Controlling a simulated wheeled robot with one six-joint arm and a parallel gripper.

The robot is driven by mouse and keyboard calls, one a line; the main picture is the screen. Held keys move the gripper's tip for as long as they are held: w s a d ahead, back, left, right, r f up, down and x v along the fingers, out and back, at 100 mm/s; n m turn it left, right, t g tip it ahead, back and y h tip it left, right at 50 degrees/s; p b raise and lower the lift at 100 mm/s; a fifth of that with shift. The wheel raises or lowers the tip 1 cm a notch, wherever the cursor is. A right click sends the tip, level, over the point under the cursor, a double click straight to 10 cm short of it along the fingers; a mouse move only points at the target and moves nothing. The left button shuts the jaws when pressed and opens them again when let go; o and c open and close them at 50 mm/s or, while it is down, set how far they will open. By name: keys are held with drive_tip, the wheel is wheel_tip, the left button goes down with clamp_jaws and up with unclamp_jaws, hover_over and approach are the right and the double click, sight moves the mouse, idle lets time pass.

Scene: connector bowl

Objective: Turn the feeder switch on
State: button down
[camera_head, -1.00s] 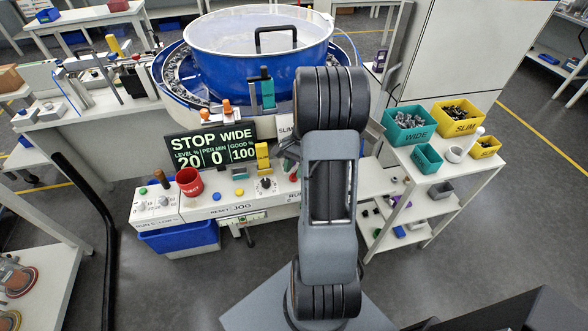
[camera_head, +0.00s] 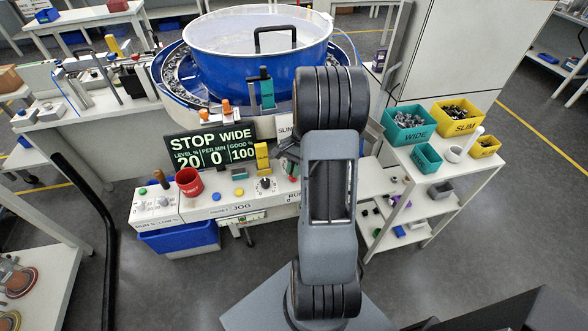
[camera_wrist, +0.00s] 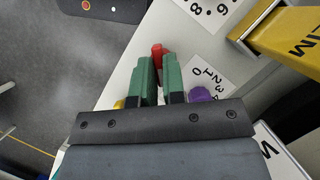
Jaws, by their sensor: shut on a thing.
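In the wrist view, my gripper (camera_wrist: 160,78) has green fingers shut on a small red piece (camera_wrist: 157,49), which looks like the feeder switch's lever. Only its top shows between the fingertips; its base is hidden. It stands at the edge of the white console, beside a dial plate (camera_wrist: 208,76) numbered from 0. In the head view, my arm covers most of the gripper and the console's right end, near a partly hidden "RU" label (camera_head: 292,197). The display (camera_head: 211,146) reads STOP, WIDE, level 20, per min 0, good 100.
A purple knob (camera_wrist: 199,95) is close to the right finger and a yellow post (camera_wrist: 275,30) stands to the right. In the head view, a red cup (camera_head: 189,182) stands on the console. The blue bowl (camera_head: 258,62) is behind; bins (camera_head: 408,124) are on the right.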

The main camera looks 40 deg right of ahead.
drive_tip(key=shift+r, duration=0.1)
drive_tip(key=m, duration=0.2)
drive_tip(key=m+t, duration=0.1)
drive_tip(key=m, duration=0.1)
drive_tip(key=shift+s+t+p, duration=0.1)
drive_tip(key=shift+t+p, duration=0.2)
drive_tip(key=shift+p, duration=0.1)
drive_tip(key=m+t, duration=0.1)
drive_tip(key=m, duration=0.1)
drive_tip(key=m+p, duration=0.1)
drive_tip(key=m, duration=0.2)
drive_tip(key=shift+s+t, duration=0.15)
drive_tip(key=shift+t, duration=0.25)
drive_tip(key=m+t+h+p, duration=0.1)
drive_tip(key=m, duration=0.3)
drive_tip(key=shift+a+r, duration=0.1)
drive_tip(key=m+t+h+p, duration=0.1)
drive_tip(key=m, duration=0.3)
drive_tip(key=shift+s+h, duration=0.1)
drive_tip(key=shift+h, duration=0.3)
drive_tip(key=shift+m, duration=0.6)
drive_tip(key=c, duration=1.2)
unclamp_jaws()
drive_tip(key=shift+a, duration=0.1)
drive_tip(key=shift+p, duration=0.3)
drive_tip(key=p+v, duration=0.2)
drive_tip(key=v, duration=1.1)
drive_tip(key=shift+s+r+p, duration=0.2)
drive_tip(key=shift+s+p, duration=0.15)
